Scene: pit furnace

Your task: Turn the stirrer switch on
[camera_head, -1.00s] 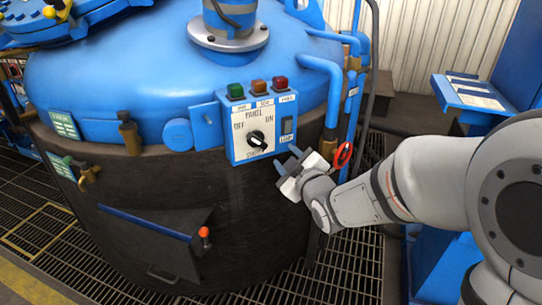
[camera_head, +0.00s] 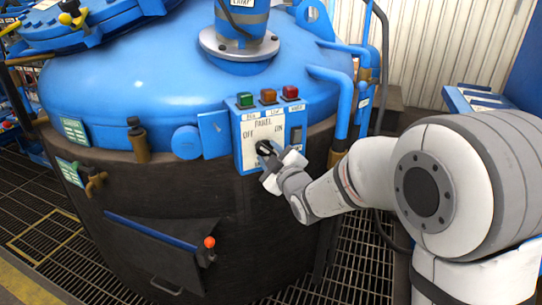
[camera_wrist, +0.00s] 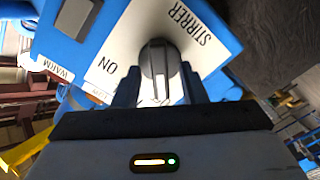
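The stirrer switch is a black rotary knob (camera_head: 264,148) on the white-faced control panel (camera_head: 249,141), with OFF to its upper left and ON to its upper right. My gripper (camera_head: 275,156) is at the knob, partly covering it and the lower part of the panel. In the wrist view the knob (camera_wrist: 160,66) sits between the two blue fingers of my gripper (camera_wrist: 160,80), which stand apart on either side. Firm contact is not clear. A white line on the knob points towards the gripper body. The ON and STIRRER labels show beside it.
Green (camera_head: 245,99), amber (camera_head: 268,96) and red (camera_head: 290,92) lamps sit atop the panel. A dark rocker switch (camera_head: 296,135) is at its right. Blue pipes (camera_head: 340,90) run right of the panel. A red-knobbed lever (camera_head: 209,242) juts from the vessel below.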

